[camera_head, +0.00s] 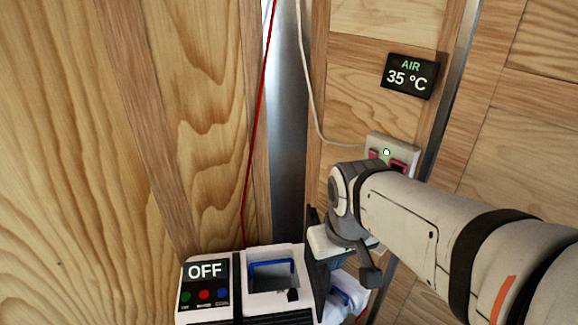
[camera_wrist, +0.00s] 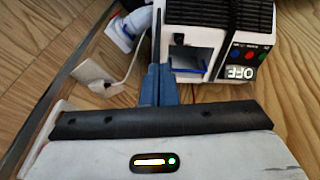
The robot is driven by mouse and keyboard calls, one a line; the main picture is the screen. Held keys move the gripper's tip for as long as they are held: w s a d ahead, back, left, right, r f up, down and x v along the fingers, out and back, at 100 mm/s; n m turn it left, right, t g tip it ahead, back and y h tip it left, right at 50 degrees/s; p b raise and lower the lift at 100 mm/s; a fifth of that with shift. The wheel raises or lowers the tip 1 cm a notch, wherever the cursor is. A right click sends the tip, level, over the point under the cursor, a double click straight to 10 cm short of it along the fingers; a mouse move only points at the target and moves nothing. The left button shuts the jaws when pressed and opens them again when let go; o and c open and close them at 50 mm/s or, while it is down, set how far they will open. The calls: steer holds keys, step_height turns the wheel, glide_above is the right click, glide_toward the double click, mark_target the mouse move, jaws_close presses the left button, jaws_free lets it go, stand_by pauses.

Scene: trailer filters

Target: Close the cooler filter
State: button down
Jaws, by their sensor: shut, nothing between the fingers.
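The cooler (camera_head: 218,294) is a white and black box at the bottom of the head view, with a display reading OFF. Its square filter opening (camera_head: 270,281) shows a blue edge along the top and a dark inside. In the wrist view the cooler (camera_wrist: 205,15) is at the top, and its opening (camera_wrist: 190,56) is uncovered. A thin upright edge (camera_wrist: 158,25) stands beside the opening; it may be the filter door seen edge-on. My gripper (camera_wrist: 160,80) is shut and empty, its tips close to that edge. I cannot tell whether they touch.
A socket (camera_head: 393,153) with a white cable is on the wooden wall, below a sign reading AIR 35 °C (camera_head: 409,77). A white and blue fitting (camera_wrist: 125,30) sits beside the cooler. A red cord (camera_head: 258,110) hangs behind it. Wooden wall surrounds the cooler.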

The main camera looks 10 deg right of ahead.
steer(key=w+r+n+g+p, duration=0.1)
steer(key=w+r+n+p, duration=0.3)
steer(key=w+r+n, duration=0.5)
steer(key=n+g+h+p, duration=0.2)
steer(key=n+p, duration=0.1)
steer(key=n, duration=1.2)
glide_toward(318, 221)
steer(key=f, duration=0.4)
steer(key=d+f+p, duration=0.1)
steer(key=f, duration=0.1)
steer(key=shift+s+f, duration=0.2)
steer(key=shift+f, duration=0.15)
